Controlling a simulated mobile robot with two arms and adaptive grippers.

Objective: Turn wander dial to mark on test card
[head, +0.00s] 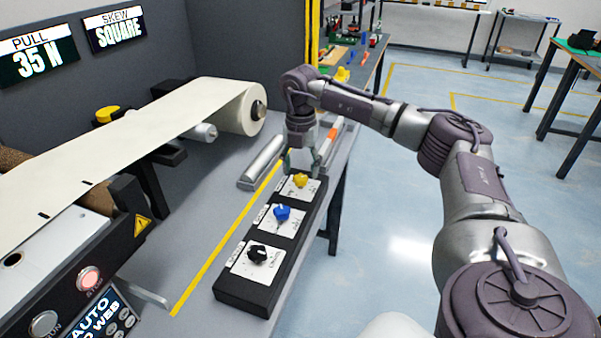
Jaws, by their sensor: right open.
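A black control box (272,270) lies on the grey table with a yellow dial (300,180), a blue dial (282,212) and a black dial (257,253) in a row, each on a white plate. The plate lettering is too small to read, so I cannot tell which is the wander dial. My right gripper (303,166) is open, pointing down just over the yellow dial at the far end of the box. I cannot tell whether its fingers touch the dial. I cannot make out a test card. My left gripper is not in view.
A conveyor with a cream web and roll (237,108) stands at left, with a button panel (75,285) in front. A silver bar (262,160) lies left of my gripper. Signs read "PULL 35 N" (38,58) and "SKEW SQUARE" (115,28). Open floor lies right.

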